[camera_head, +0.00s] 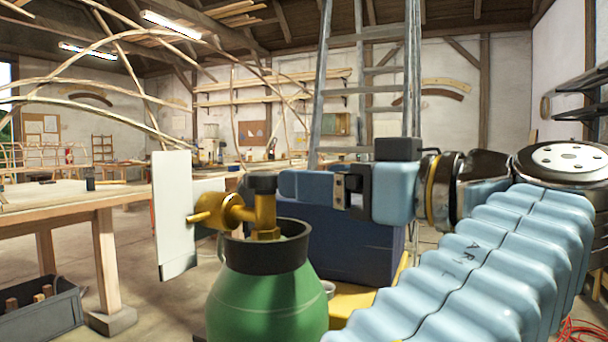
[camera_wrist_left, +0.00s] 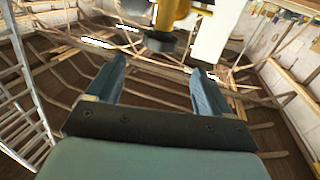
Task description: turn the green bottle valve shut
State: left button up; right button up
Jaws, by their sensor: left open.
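The green bottle (camera_head: 268,300) stands upright at the bottom centre of the head view, with a dark collar around its neck. A brass valve (camera_head: 266,222) rises from it, topped by a black knob (camera_head: 262,184). My left gripper (camera_head: 286,184) is just right of the knob, level with it, its fingers pointing at it. In the left wrist view the gripper (camera_wrist_left: 158,72) is open and empty, and the black knob (camera_wrist_left: 160,41) and brass valve (camera_wrist_left: 176,14) show ahead of the gap between the fingertips. My right gripper is not in view.
A white panel (camera_head: 173,214) stands upright just left of the valve. A dark blue box (camera_head: 345,246) is behind the bottle. A ladder (camera_head: 365,85) stands behind my arm. A wooden workbench (camera_head: 60,203) and grey crate (camera_head: 38,312) are at left, with bent laths (camera_head: 110,105) above.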

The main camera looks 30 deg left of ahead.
aim_at(265, 173)
pick_arm(q)
jog(key=a, duration=0.3)
jog(key=w+a, duration=0.1)
jog(key=a, duration=0.6)
jog(key=shift+w+p, duration=0.35)
